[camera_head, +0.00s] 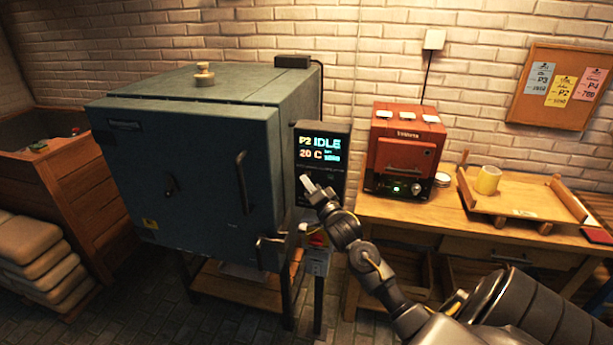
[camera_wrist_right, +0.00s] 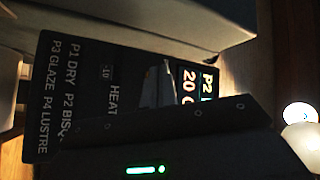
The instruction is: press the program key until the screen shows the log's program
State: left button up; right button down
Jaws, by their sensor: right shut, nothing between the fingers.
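The control panel (camera_head: 340,172) stands at the right side of the grey-blue kiln (camera_head: 190,160). Its screen (camera_head: 320,148) reads "P2 IDLE" and "20 C". My right gripper (camera_head: 308,184) is shut and empty, with its fingertips in front of the panel's lower left, below the screen. I cannot tell whether they touch a key. In the right wrist view the panel (camera_wrist_right: 85,95) shows sideways, with P1 DRY, P2 BISQ (cut off), P3 GLAZE and P4 LUSTRE printed on it. My gripper hides part of the panel and screen there; the program key is not clearly visible. My left gripper is out of view.
A corkboard (camera_head: 532,105) above holds P3, P2 and P4 cards. A red flat item (camera_head: 597,235) lies at the right edge.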

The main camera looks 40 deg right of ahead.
jog(key=shift+d, duration=0.1)
dwell(0.5)
jog(key=shift+w+d, duration=0.3)
jog(key=shift+w+d, duration=0.2)
jog(key=shift+d, duration=0.1)
dwell(0.8)
jog(key=shift+a, duration=0.1)
jog(key=shift+s+a+p, duration=0.5)
jog(key=shift+a+p, duration=0.1)
